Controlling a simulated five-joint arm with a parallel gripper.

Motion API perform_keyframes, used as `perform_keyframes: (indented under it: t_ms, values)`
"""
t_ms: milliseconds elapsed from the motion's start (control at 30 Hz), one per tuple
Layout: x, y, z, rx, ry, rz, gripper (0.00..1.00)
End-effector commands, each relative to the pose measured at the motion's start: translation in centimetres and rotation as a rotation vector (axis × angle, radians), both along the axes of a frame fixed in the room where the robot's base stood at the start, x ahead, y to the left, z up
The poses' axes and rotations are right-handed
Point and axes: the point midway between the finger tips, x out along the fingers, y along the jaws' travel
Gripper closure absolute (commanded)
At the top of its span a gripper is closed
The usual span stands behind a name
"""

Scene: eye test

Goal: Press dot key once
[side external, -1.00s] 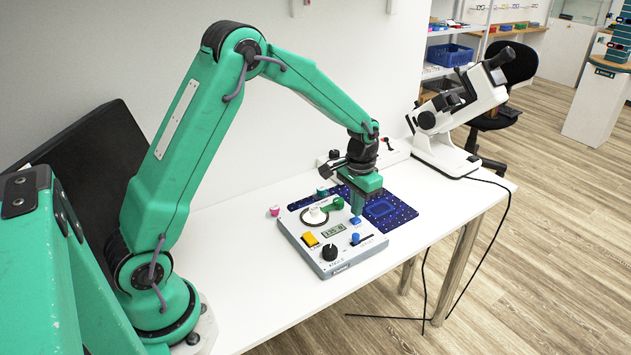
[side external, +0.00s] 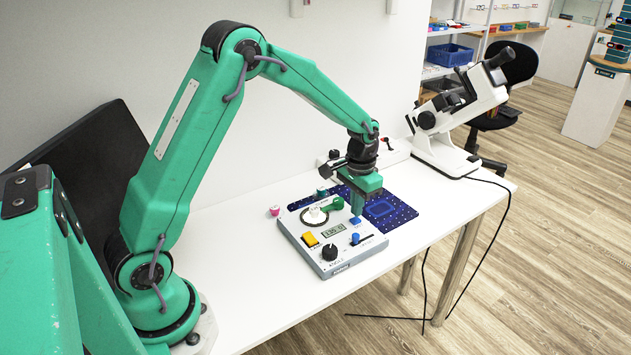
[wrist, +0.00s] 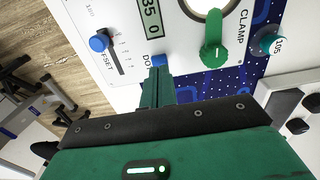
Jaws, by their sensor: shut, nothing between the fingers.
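The dot key (wrist: 158,61) is a small blue button on the white instrument panel, beside lettering that starts "DO". In the side view the blue dot key (side external: 355,220) shows just below my fingertips. My gripper (side external: 357,212) points down over it, shut and empty. In the wrist view my gripper's fingertips (wrist: 157,68) are right at the key and cover its near edge. I cannot tell whether they touch it or whether it is pressed. The instrument (side external: 335,265) lies flat on the white table.
On the panel are a blue offset slider knob (wrist: 98,43), a display (wrist: 150,18), a green clamp lever (wrist: 213,40), a yellow switch (side external: 310,239) and a black knob (side external: 329,252). A blue dotted mat (side external: 404,211) lies behind. A white optical instrument (side external: 440,145) stands at the table's right end.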

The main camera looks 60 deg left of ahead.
Motion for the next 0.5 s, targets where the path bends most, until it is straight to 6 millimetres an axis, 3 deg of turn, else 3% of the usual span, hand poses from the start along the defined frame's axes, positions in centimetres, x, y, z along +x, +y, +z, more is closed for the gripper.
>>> perform_keyframes:
  t_ms: [500]
  values:
    - [-0.01, 0.00, -0.35, 0.000, 0.001, 0.000, 1.00]
